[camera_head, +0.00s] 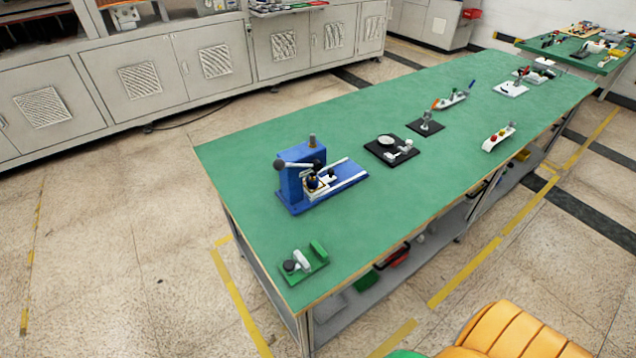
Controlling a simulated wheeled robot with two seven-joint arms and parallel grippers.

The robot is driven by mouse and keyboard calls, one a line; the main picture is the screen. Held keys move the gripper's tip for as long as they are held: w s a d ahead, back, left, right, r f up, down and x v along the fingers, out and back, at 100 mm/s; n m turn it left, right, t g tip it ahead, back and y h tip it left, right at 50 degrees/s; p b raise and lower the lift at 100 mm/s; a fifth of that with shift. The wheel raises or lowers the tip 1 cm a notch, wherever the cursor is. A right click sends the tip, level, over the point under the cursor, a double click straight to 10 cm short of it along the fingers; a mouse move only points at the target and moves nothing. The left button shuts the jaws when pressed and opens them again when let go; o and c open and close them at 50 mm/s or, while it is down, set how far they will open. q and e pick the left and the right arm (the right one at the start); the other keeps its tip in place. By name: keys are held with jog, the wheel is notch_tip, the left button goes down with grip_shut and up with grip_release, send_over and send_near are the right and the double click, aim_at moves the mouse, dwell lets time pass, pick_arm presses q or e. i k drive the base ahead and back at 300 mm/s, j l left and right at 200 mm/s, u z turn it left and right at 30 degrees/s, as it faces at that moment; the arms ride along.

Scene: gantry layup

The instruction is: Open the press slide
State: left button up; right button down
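A blue press (291,188) stands on the green workbench (360,225) near its left end. It has an upright blue block at the left and a flat blue base reaching right. Two light rails (344,174) run along the base, with a small pale and dark part, probably the slide (316,184), near the upright block. I cannot tell exactly how far the slide stands along the rails. Neither of my grippers is in view.
A green fixture (305,265) sits at the bench's near corner. Black plates (391,151) and (425,126) lie right of the press, with a white device (498,138) and other small devices farther along. Grey cabinets (150,80) line the back. A yellow-orange rounded object (515,332) fills the bottom right.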

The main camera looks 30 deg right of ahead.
aim_at(323, 186)
jog(key=l+z, duration=0.25)
jog(key=l, duration=0.85)
jog(key=i+l+z, duration=0.2)
jog(key=l, duration=0.9)
jog(key=k+l, duration=0.05)
jog(key=k, duration=0.05)
